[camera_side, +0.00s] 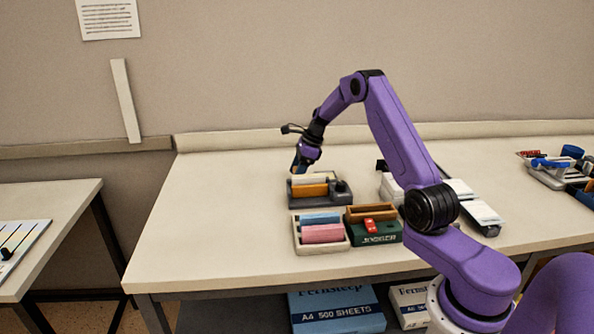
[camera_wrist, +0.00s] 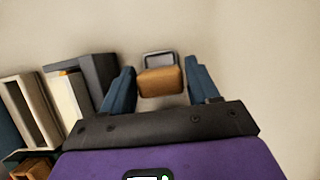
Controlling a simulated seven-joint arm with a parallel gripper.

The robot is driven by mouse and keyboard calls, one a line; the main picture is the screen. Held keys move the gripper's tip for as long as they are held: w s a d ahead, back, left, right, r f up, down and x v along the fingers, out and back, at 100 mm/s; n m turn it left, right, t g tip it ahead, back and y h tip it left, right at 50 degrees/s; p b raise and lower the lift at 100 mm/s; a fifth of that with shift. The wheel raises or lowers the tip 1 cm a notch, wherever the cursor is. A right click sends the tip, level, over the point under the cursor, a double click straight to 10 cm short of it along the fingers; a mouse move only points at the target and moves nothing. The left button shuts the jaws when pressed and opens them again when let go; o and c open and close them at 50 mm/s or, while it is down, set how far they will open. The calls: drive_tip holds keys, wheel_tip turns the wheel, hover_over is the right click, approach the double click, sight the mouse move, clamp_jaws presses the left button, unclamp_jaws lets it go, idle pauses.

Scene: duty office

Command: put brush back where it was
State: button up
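The brush (camera_wrist: 160,83), a brown wooden block with a grey part at its far end, sits between the two dark blue fingers of my gripper (camera_wrist: 161,80) in the wrist view. In the side view my gripper (camera_side: 298,166) is just behind and above the grey desk holder (camera_side: 320,200). The brush is small and mostly hidden there. The grey holder carries a pale upright piece, an orange-brown piece and a dark knob. It also shows at the left in the wrist view (camera_wrist: 97,70).
In front of the holder is a cream tray (camera_side: 321,247) with blue and pink blocks. Beside it are a green box (camera_side: 376,234) and a wooden tray (camera_side: 370,212) with a red item. White items stand behind my arm. The table's left side is clear.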

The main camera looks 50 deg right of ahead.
drive_tip(key=shift+o, duration=0.8)
